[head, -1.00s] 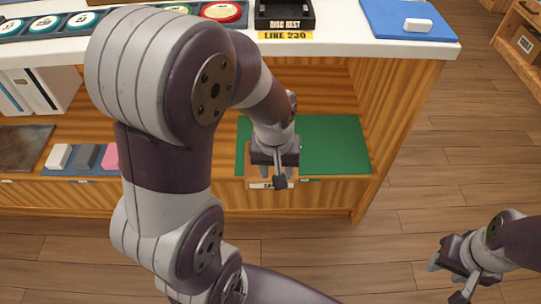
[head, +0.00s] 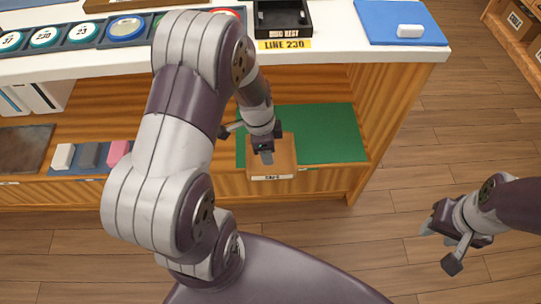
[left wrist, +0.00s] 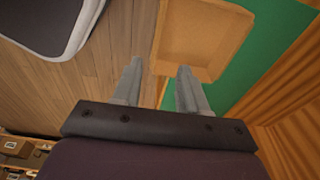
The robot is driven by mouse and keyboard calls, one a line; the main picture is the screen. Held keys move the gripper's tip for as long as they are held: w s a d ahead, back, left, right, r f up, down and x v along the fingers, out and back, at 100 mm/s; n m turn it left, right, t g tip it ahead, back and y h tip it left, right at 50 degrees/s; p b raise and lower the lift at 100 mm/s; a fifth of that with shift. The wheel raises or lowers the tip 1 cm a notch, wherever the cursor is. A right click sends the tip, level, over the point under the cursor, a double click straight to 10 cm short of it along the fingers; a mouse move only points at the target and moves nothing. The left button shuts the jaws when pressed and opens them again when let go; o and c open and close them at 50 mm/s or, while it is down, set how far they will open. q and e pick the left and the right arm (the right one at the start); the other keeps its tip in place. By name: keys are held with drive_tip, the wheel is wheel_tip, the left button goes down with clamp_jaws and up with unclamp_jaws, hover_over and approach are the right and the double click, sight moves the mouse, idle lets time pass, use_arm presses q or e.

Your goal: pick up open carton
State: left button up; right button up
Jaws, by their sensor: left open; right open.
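The open carton (head: 285,150) is a small brown box with a pale label on its front. It sits on the green mat at the front edge of the lower shelf. It also shows in the left wrist view (left wrist: 205,35), open side facing the camera. My left gripper (head: 246,144) is open at the carton's left side. In the left wrist view its fingers (left wrist: 160,66) lie on either side of the carton's near wall line; I cannot tell whether they touch it. My right gripper (head: 440,247) is open and empty over the floor at the right.
The green mat (head: 330,130) is bare right of the carton. Pink, dark and white blocks (head: 90,155) lie left on the shelf. The white counter (head: 340,45) above holds a black tray (head: 283,20) and a blue mat (head: 385,30).

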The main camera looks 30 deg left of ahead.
sight(272, 173)
use_arm(q)
drive_tip(key=f+b, duration=0.2)
drive_tip(key=f, duration=0.2)
drive_tip(key=d+f+b, duration=0.1)
drive_tip(key=f+b, duration=0.1)
drive_tip(key=f, duration=0.2)
drive_tip(key=f+b, duration=0.2)
drive_tip(key=f, duration=0.2)
drive_tip(key=shift+w+d+f+b, duration=0.1)
drive_tip(key=shift+d+f+b, duration=0.15)
drive_tip(key=shift+f+b, duration=0.1)
drive_tip(key=shift+r, duration=0.2)
drive_tip(key=shift+c, duration=0.3)
clamp_jaws()
